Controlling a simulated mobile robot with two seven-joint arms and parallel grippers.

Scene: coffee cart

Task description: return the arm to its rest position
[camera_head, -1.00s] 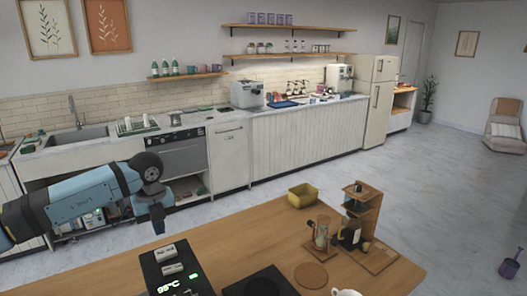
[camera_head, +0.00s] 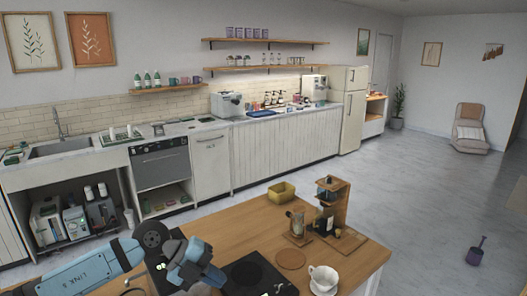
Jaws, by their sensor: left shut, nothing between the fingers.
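My left arm (camera_head: 85,272) comes in from the bottom left. It bends at a dark round joint (camera_head: 152,236), and its blue wrist part (camera_head: 194,258) points down and right over the wooden cart top (camera_head: 228,228). My left gripper (camera_head: 212,279) is small and low in the picture, shut and empty, just left of a black plate (camera_head: 252,274). The fingertips are hard to make out against the dark things behind them. My right gripper is out of view.
A white cup (camera_head: 323,279), a round coaster (camera_head: 290,259), a glass vessel (camera_head: 297,224), a wooden stand (camera_head: 336,204) and a yellow container (camera_head: 281,193) stand on the cart to the right. A kitchen counter (camera_head: 75,147) lines the far wall.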

